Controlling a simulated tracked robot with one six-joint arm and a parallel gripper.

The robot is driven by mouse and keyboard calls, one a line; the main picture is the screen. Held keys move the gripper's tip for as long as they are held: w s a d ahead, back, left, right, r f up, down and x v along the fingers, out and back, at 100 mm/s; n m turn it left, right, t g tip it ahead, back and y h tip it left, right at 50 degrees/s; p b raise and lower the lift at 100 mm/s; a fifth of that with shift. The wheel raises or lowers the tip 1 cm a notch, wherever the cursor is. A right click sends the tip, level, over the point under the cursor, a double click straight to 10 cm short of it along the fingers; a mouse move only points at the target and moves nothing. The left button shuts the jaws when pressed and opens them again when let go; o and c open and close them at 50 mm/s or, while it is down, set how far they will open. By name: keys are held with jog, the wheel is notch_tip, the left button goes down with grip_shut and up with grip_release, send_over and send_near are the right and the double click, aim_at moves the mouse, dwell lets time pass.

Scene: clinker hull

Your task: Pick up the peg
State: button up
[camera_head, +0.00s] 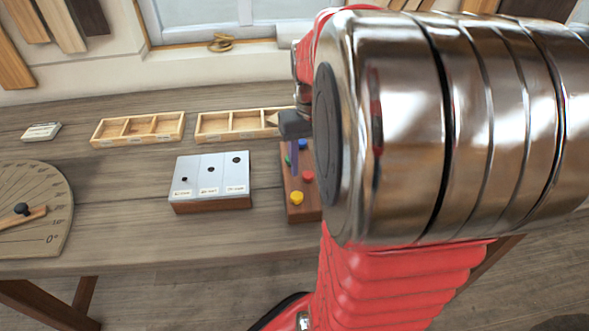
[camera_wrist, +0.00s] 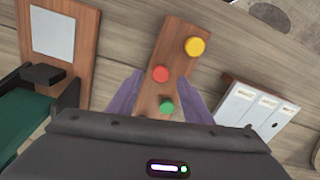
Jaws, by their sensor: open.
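A wooden rack (camera_head: 303,212) holds several round-topped pegs: a yellow peg (camera_head: 296,198), a red peg (camera_head: 307,175), a green peg (camera_head: 287,159) and a blue peg (camera_head: 302,144). The wrist view shows the yellow peg (camera_wrist: 195,46), the red peg (camera_wrist: 160,73) and the green peg (camera_wrist: 167,105) on the rack (camera_wrist: 172,38). There my gripper (camera_wrist: 160,88) is open, a finger on each side of the rack, nothing held. The blue peg is hidden in the wrist view.
A pale block with three holes (camera_head: 210,172) stands left of the rack. Two wooden trays (camera_head: 138,129) (camera_head: 228,124) lie behind. An angle board (camera_head: 30,232) is at the left. A wooden board and green item (camera_wrist: 22,115) lie left in the wrist view.

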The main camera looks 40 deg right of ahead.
aim_at(308, 182)
jog(key=shift+f, duration=1.45)
jog(key=shift+c, duration=0.3)
jog(key=c, duration=1.1)
